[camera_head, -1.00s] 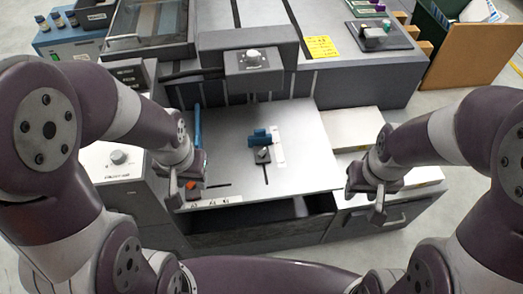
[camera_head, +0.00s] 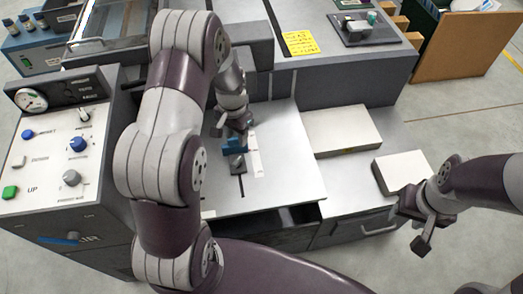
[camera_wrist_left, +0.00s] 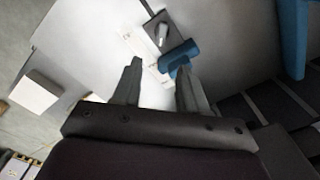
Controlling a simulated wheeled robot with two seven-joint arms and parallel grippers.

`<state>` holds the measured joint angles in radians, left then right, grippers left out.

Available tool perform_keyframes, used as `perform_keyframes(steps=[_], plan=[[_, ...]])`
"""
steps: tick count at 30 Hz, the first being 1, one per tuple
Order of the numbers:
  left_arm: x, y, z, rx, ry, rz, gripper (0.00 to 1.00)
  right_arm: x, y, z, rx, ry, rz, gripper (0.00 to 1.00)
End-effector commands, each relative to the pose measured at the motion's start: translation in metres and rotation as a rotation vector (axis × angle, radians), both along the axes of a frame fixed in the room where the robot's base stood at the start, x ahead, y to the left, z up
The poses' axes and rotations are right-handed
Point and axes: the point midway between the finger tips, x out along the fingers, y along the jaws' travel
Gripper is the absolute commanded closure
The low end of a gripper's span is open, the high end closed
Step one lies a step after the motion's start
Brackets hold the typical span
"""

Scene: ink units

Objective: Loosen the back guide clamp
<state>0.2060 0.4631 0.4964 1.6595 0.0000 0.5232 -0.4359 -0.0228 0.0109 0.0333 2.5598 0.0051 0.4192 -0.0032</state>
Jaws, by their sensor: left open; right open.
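The back guide is a small blue block (camera_head: 234,146) on the grey feed table (camera_head: 285,185), beside a white scale strip. Its clamp knob (camera_head: 237,163) sits on a dark plate just in front of the block, over the table slot. My left gripper (camera_head: 232,126) is open and empty, just behind the blue block. In the left wrist view, the two fingers (camera_wrist_left: 158,70) are apart. The blue block (camera_wrist_left: 178,55) lies just beyond the fingertips, and the grey knob (camera_wrist_left: 161,34) lies further out. My right gripper (camera_head: 422,232) is open and empty, away at the right.
A control panel with a gauge (camera_head: 31,100) and knobs stands at left. White paper stacks (camera_head: 342,129) lie right of the table. A yellow label (camera_head: 304,43) is on the machine behind. A long blue rail (camera_wrist_left: 293,38) shows in the left wrist view.

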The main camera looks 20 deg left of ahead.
Motion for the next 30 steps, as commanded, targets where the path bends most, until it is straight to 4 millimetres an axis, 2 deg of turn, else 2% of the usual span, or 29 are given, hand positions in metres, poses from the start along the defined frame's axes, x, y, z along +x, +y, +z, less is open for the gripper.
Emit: perform_keyframes(steps=[5,12,15,19,27,29,30], plan=[[-0.002,0.0,-0.035,-0.002,0.006,-0.008,0.57,0.0,0.0,-0.001,0.0,0.0,0.0,0.57],[-0.002,0.0,-0.095,-0.002,0.002,-0.007,0.57,0.0,0.0,-0.003,0.0,0.0,0.0,0.57],[-0.002,0.0,-0.111,-0.002,0.001,-0.007,0.57,0.0,0.0,-0.003,0.0,0.0,0.0,0.57],[-0.001,0.0,-0.121,-0.001,-0.001,-0.006,0.57,0.0,0.0,-0.003,0.0,0.0,0.0,0.57],[-0.001,0.0,-0.123,0.0,-0.002,-0.006,0.57,0.0,0.0,-0.003,0.0,0.0,0.0,0.57],[-0.001,0.0,-0.123,0.0,-0.002,-0.006,0.77,0.0,0.0,-0.003,0.0,0.0,0.0,0.57],[-0.001,0.0,-0.123,0.0,-0.002,-0.006,0.9,0.0,0.0,-0.003,0.0,0.0,0.0,0.57]])
